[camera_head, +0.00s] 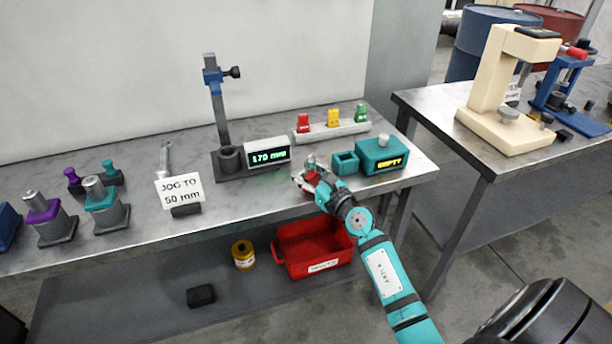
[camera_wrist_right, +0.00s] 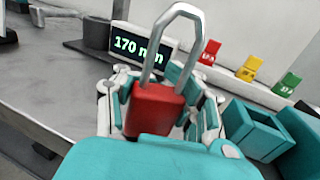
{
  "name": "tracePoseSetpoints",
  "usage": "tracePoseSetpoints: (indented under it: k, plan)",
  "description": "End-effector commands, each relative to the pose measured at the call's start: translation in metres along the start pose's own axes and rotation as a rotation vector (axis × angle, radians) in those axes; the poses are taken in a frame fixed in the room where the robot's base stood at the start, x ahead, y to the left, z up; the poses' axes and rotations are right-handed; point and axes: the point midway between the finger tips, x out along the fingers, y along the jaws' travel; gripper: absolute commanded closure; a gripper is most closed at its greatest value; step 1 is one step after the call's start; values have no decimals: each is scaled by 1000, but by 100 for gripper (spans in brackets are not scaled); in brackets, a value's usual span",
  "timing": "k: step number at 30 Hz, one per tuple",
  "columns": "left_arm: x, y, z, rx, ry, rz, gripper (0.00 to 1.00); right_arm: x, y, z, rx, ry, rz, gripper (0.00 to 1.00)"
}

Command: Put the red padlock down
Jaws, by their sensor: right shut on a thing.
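The red padlock (camera_wrist_right: 154,106) has a tall grey shackle pointing up in the right wrist view. My right gripper (camera_wrist_right: 158,112) is shut on its red body, with fingers on both sides. In the head view, the padlock (camera_head: 311,177) shows as a small red patch at my right gripper (camera_head: 308,180). There the gripper is over the front part of the workbench (camera_head: 240,203), in front of the 170 mm display. I cannot tell whether the padlock touches the bench top. My left gripper is not in view.
The display (camera_head: 268,153) stands behind the gripper. A small teal open box (camera_head: 345,163) and a teal unit reading EMPTY (camera_head: 383,157) stand just to the right. A rack (camera_head: 331,131) holds red, yellow and green tags. A red bin (camera_head: 290,250) sits below. Bare bench lies left of the gripper.

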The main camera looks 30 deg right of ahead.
Motion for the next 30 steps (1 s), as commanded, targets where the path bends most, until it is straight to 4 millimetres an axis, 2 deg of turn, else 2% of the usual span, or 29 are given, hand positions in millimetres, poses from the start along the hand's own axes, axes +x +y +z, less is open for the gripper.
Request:
tracePoseSetpoints:
  k: [1,12,13,22,30]
  plan:
    - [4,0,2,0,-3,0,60,0,0,-5,0,-1,0,100]
    - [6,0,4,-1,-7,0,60,0,0,-8,-1,-1,0,100]
    - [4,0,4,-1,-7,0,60,0,0,-7,0,-1,0,82]
    - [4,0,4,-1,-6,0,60,0,0,-7,0,-1,0,43]
    - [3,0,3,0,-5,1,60,0,0,-6,0,-1,0,42]
